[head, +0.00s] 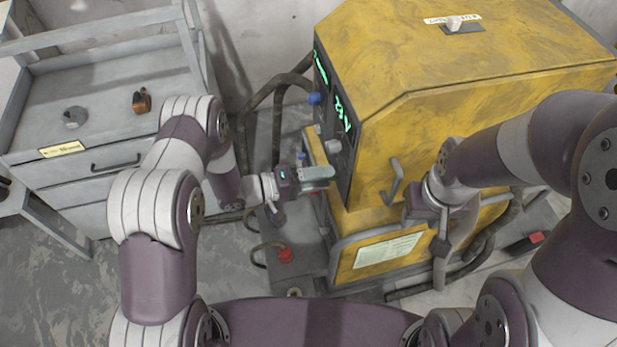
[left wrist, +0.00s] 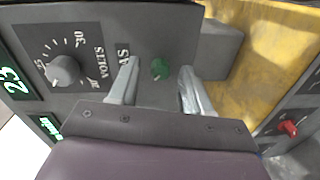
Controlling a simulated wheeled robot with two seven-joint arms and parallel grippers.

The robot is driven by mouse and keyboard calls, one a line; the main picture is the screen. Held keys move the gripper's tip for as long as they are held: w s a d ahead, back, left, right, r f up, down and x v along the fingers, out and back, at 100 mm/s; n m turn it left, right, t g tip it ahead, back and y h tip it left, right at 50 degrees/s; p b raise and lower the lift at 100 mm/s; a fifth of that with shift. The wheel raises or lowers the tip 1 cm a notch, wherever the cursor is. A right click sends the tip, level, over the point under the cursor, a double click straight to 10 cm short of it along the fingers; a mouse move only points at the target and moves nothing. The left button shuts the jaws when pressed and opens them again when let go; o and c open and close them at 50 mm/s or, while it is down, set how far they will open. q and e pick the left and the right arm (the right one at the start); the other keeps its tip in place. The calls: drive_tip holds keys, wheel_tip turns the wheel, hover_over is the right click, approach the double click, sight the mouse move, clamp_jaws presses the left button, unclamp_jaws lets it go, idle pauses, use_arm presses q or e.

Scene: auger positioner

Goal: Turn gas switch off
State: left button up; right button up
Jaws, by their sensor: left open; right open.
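The gas switch is a small green round knob (left wrist: 159,69) on the dark control panel in the left wrist view, beside white lettering of which "AS" shows. My left gripper (left wrist: 158,82) is open, with one finger on each side of the green knob; I cannot tell whether either finger touches it. In the head view my left gripper (head: 322,174) is at the front panel of the yellow machine (head: 430,85), low on its left face. My right gripper (head: 428,232) is open and empty in front of the machine's near side, away from the panel.
A volts dial (left wrist: 65,70) and green displays sit left of the knob in the left wrist view; a red switch (left wrist: 288,128) is at the right. Cables (head: 278,115) hang by the panel. A grey drawer cart (head: 100,115) stands at the left. A handle (head: 393,180) sticks out from the machine.

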use_arm(q)
drive_tip(key=b+v, duration=0.2)
drive_tip(key=v, duration=1)
drive_tip(key=shift+a+b, duration=0.2)
drive_tip(key=shift+b, duration=0.1)
